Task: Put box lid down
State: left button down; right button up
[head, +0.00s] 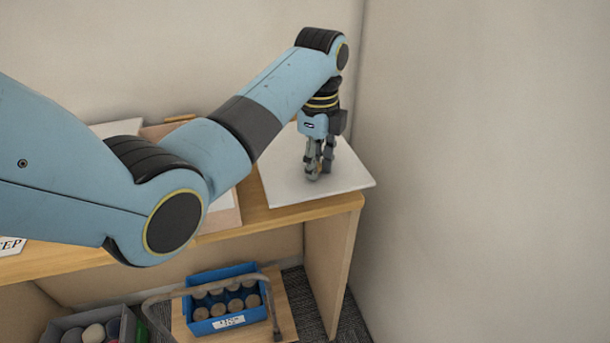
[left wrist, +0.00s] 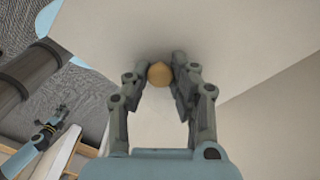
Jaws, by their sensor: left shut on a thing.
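The box lid (head: 350,182) is a flat white panel at the right end of the wooden shelf top; its right corner sticks out past the shelf's end. I cannot tell whether it rests on the wood or hangs just above it. My left gripper (head: 314,176) points down at the lid's middle. In the left wrist view the left gripper (left wrist: 161,75) is shut on the lid's round tan knob (left wrist: 159,74), with the pale lid filling the view behind it. A small light-blue arm with dark fingers, likely my right gripper (left wrist: 56,124), shows at lower left there; its fingers are too small to read.
Below stand a blue crate (head: 228,324) of round things and a grey bin (head: 75,322). A bare wall (head: 480,150) is close on the right.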

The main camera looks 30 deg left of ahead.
aim_at(305, 168)
pick_arm(q)
jog(key=a, duration=0.1)
jog(key=f, duration=0.1)
jog(key=a, duration=0.1)
jog(key=shift+w+a+f, duration=0.25)
jog(key=shift+a, duration=0.05)
jog(key=shift+a+f, duration=0.2)
jog(key=shift+f, duration=2)
pick_arm(e)
jog(key=shift+w+d+r, duration=0.1)
jog(key=shift+d+r, duration=0.1)
jog(key=shift+d, duration=0.2)
pick_arm(q)
jog(key=shift+f, duration=0.15)
jog(key=c, duration=1.1)
grip_release()
jog(key=shift+c, duration=0.2)
pick_arm(e)
jog(key=shift+a, duration=0.2)
